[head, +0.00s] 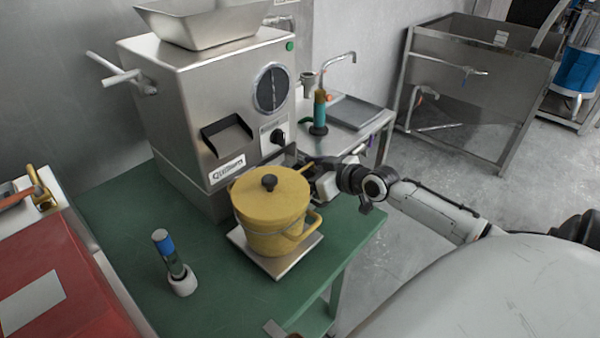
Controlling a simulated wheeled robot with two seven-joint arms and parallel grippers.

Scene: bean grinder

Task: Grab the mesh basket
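I cannot make out a mesh basket in the head view. The pot's inside is hidden by the lid. My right gripper (312,178) comes in from the right and is at the pot's far right side, close to its rim. Its fingertips are partly hidden, so I cannot tell whether they touch the pot or are open. My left gripper is not in view.
A steel grinder (190,105) stands behind the pot on the green table (125,195). A blue-topped tube in a white holder (182,283) stands front left. A red box (60,270) is at the left. A steel sink (465,90) is at the back right.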

